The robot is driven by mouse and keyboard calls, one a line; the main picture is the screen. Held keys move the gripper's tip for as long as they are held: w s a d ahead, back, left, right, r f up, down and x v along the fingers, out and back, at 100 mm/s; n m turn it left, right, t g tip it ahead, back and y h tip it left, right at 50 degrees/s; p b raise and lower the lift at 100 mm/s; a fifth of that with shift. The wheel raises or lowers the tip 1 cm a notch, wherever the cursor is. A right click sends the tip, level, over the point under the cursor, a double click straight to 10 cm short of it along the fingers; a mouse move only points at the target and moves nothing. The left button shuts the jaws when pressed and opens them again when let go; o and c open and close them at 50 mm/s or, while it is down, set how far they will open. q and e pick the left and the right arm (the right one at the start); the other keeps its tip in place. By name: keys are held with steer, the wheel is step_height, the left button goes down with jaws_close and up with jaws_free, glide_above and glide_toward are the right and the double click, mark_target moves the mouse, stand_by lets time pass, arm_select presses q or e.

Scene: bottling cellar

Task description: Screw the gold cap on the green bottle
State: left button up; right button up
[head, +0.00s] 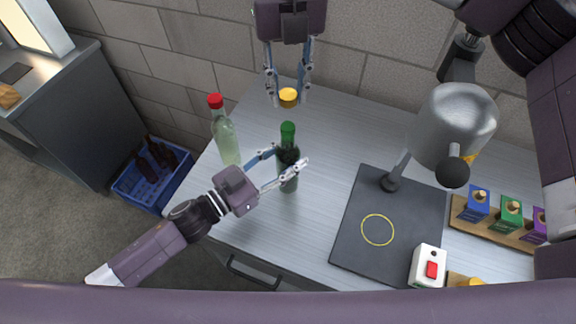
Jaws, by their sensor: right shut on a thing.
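My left gripper (290,156) reaches in from the left and is open, with one finger on either side of the bottle's upper body; whether a finger touches the glass I cannot tell. The gold cap (288,98) is held between the fingertips of my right gripper (288,92), which comes from the top and is shut on it. In the picture the cap is just above the bottle's mouth, apart from it.
A clear bottle with a red cap (226,142) stands close behind-left of my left gripper. On the right are a dark mat (345,245) with a metal press (452,120), a red-button box (425,268) and a wooden rack (487,232). A blue crate (127,190) is on the floor.

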arm_select(q)
jaws_close()
arm_select(e)
glide_above(288, 127)
steer(key=shift+f, duration=2.45)
steer(key=shift+f, duration=0.1)
steer(key=shift+f, duration=0.8)
steer(key=shift+f, duration=0.6)
steer(key=o, duration=0.7)
steer(key=shift+c, duration=0.2)
